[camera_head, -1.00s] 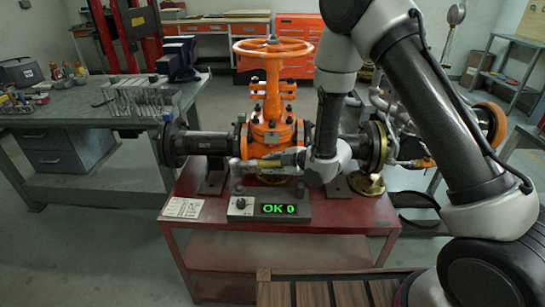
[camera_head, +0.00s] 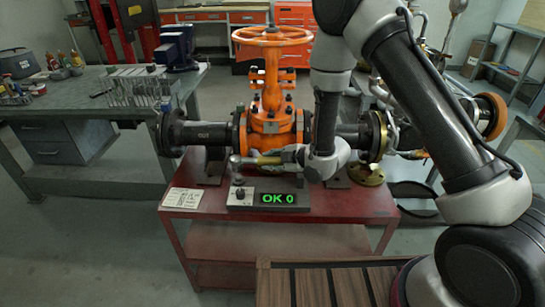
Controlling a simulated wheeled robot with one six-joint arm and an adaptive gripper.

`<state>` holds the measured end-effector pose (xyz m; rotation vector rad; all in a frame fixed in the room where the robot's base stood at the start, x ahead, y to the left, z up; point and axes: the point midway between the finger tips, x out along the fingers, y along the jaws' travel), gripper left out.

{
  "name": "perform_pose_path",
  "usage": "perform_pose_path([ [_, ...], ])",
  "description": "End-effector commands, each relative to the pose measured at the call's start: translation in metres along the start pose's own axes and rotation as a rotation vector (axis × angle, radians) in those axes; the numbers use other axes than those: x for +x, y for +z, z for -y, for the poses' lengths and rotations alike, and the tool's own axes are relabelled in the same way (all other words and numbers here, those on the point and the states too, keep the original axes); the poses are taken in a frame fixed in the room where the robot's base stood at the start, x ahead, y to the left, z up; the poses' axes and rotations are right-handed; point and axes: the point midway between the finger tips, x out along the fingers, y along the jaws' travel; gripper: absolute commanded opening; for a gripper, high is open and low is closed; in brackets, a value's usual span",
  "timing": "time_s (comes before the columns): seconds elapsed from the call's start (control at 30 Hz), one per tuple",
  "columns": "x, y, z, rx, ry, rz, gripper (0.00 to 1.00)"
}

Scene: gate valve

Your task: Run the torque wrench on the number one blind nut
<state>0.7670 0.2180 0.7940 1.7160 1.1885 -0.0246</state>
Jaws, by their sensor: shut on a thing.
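The orange gate valve (camera_head: 272,95) with its handwheel (camera_head: 271,36) stands on the red bench (camera_head: 270,240), with black pipe (camera_head: 205,134) on its left side. My gripper (camera_head: 291,155) is in front of the valve body, at the end of my arm, and is shut on the torque wrench (camera_head: 262,160). The wrench lies roughly level and points left, its head (camera_head: 238,160) near the lower left of the valve, above the display box. The jaws are small in the picture. I cannot tell which nut is number one or whether the wrench head touches a nut.
A display box (camera_head: 240,197) on the bench reads "OK 0" in green. A printed card (camera_head: 182,199) lies at the bench's left. A brass flange piece (camera_head: 366,174) sits at the right. A grey workbench (camera_head: 100,113) with tools stands at the left.

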Motion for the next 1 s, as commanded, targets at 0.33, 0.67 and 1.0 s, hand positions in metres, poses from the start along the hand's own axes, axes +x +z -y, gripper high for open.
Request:
perform_pose_path([
  [0.33, 0.014, 0.013, 0.018, 0.000, 0.002, -0.002, 0.00],
  [0.67, 0.022, 0.020, 0.029, -0.001, 0.003, -0.002, 0.00],
  [1.0, 0.024, 0.022, 0.030, -0.001, 0.003, -0.002, 0.00],
])
